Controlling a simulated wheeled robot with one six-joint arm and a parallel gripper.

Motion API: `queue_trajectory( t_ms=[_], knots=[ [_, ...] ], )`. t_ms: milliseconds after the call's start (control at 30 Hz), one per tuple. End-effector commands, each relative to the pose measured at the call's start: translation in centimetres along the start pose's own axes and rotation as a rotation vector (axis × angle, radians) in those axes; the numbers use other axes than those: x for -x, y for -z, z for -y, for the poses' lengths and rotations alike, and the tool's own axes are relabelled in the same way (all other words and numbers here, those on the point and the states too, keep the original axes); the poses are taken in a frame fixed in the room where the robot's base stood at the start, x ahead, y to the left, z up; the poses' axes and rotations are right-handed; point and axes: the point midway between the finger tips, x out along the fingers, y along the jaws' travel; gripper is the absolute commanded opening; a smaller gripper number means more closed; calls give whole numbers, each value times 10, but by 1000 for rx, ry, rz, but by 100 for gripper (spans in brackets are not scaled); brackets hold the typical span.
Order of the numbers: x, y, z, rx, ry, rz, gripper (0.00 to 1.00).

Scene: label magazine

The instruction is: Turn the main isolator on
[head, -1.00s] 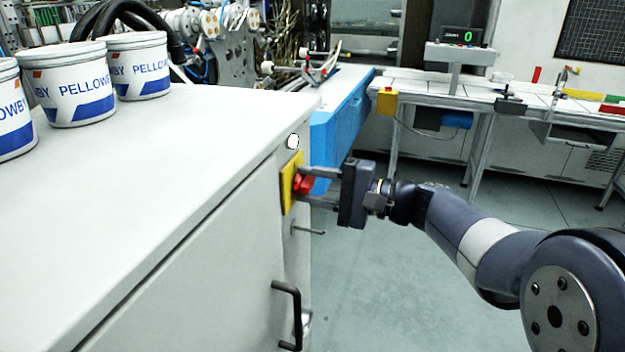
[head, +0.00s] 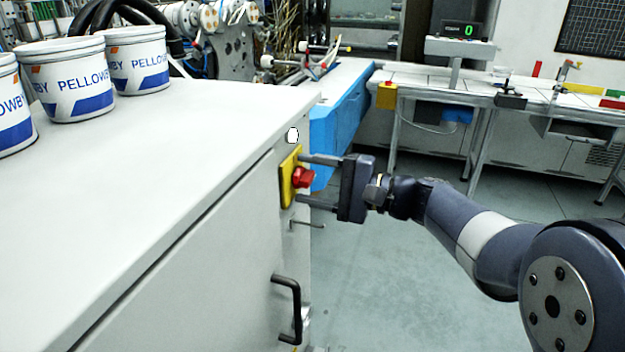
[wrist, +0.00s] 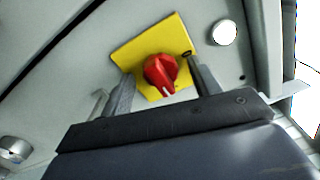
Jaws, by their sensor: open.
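The main isolator is a red rotary knob (head: 303,177) on a yellow plate (head: 287,180), fixed to the side of the white cabinet. In the wrist view the red knob (wrist: 160,72) has a pale mark pointing toward the lower side of the picture, on the yellow plate (wrist: 128,52). My gripper (head: 304,180) is open, with one finger above and one below the knob in the head view. In the wrist view the fingers (wrist: 164,85) stand on either side of the knob, apart from it.
A white round lamp or button (head: 292,135) sits above the plate. Below are a small peg (head: 308,224) and a black cabinet handle (head: 290,308). Labelled tubs (head: 68,82) stand on the cabinet top (head: 170,130). Clear floor (head: 390,280) lies to the right.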

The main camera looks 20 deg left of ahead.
Motion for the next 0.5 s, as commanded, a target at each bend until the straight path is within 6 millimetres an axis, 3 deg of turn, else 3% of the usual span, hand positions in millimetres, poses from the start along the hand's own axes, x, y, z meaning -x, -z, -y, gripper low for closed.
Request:
queue_trajectory(
  t_ms=[233,500],
  knots=[
    [11,1,1,2,1,-3,59],
    [61,1,1,0,1,-5,59]
  ],
)
